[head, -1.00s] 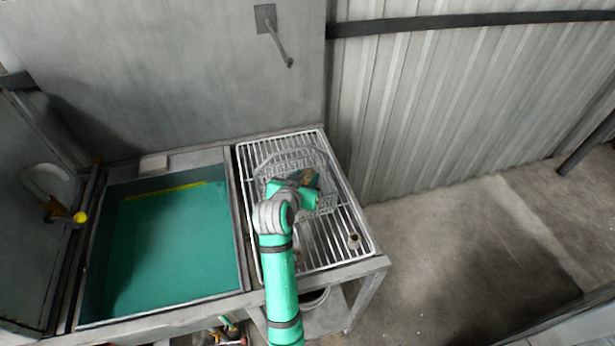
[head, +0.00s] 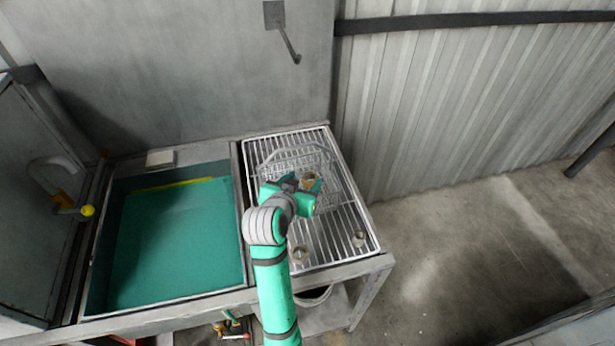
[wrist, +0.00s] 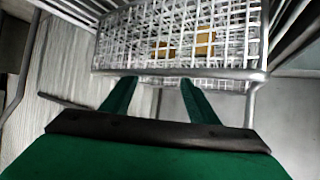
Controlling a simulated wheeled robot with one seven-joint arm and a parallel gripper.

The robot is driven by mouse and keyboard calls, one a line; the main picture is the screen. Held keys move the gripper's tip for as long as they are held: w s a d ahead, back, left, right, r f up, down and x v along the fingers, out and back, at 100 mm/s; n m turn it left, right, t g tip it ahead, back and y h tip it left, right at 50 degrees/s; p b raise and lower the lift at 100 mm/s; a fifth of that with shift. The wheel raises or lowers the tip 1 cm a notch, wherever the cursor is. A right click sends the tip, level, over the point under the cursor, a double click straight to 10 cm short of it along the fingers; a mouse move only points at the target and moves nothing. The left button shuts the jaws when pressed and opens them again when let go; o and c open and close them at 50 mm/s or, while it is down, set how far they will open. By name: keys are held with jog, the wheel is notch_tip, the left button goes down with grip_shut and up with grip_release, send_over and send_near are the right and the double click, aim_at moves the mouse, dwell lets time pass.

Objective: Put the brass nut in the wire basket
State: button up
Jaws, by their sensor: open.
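The wire basket (head: 283,163) stands on the rack in the head view, partly hidden by my arm. A brass-coloured nut (head: 309,181) shows within the basket's outline, close to my gripper's fingertips. In the wrist view, brass-coloured pieces (wrist: 205,43) show through the mesh of the basket (wrist: 235,73); whether they are one thing or two I cannot tell. My gripper (wrist: 157,82) is open, with nothing between its fingers. The fingertips are close to the basket's mesh; contact is unclear.
The slatted rack (head: 335,225) carries a dull ring-like part (head: 299,254) at the front and another (head: 359,238) at the right. A teal-bottomed basin (head: 175,245) lies to the left. A grey wall stands behind.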

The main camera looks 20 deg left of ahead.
jog(key=v, duration=0.6)
jog(key=shift+r, duration=0.2)
jog(key=shift+s, duration=0.1)
